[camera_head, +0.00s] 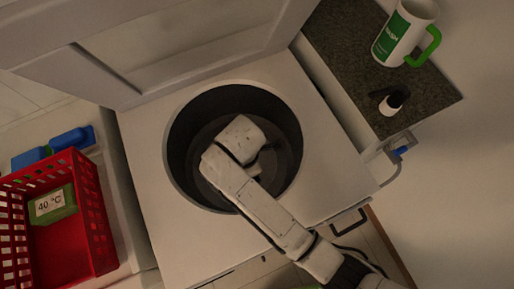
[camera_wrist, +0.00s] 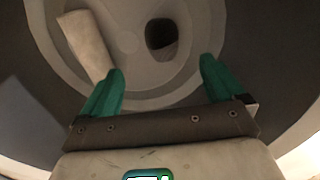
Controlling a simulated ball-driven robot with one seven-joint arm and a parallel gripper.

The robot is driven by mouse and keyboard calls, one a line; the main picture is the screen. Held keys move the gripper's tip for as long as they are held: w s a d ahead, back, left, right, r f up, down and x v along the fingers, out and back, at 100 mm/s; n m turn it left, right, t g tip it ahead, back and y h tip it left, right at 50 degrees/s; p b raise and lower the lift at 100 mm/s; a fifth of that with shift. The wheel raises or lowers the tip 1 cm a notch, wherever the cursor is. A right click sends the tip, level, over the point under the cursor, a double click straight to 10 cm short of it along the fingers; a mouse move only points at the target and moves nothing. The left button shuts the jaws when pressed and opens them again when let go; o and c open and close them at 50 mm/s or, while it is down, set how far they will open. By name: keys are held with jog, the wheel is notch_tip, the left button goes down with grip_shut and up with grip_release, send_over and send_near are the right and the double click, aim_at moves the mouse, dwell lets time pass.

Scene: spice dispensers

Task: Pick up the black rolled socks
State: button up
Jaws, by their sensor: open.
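In the wrist view, a small dark rounded bundle (camera_wrist: 162,36), which looks like the black rolled socks, lies on the pale drum floor (camera_wrist: 140,75). My gripper (camera_wrist: 161,66) has its two green fingers spread wide and nothing between them. The dark bundle lies beyond the fingertips, roughly centred between them and apart from both. In the head view, my arm reaches into the round dark drum (camera_head: 183,150) of a white top-opening machine. My arm hides the socks there, and my fingers cannot be made out.
The drum wall surrounds my gripper. A pale long shape (camera_wrist: 85,45) shows beside the left finger. The machine's raised lid (camera_head: 180,50) stands behind. A red basket (camera_head: 95,215) is at left. A dark counter (camera_head: 345,45) at right holds a mug (camera_head: 395,38) and small bottle (camera_head: 389,106).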

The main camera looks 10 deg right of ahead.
jog(key=f, duration=0.5)
jog(key=shift+d+f, duration=0.25)
jog(key=shift+d, duration=0.05)
jog(key=shift+d+f, duration=0.15)
jog(key=shift+f, duration=1.4)
jog(key=shift+d+f, duration=0.1)
jog(key=shift+f, duration=1.4)
jog(key=c, duration=1.1)
jog(key=shift+c, duration=0.2)
jog(key=shift+r, duration=0.15)
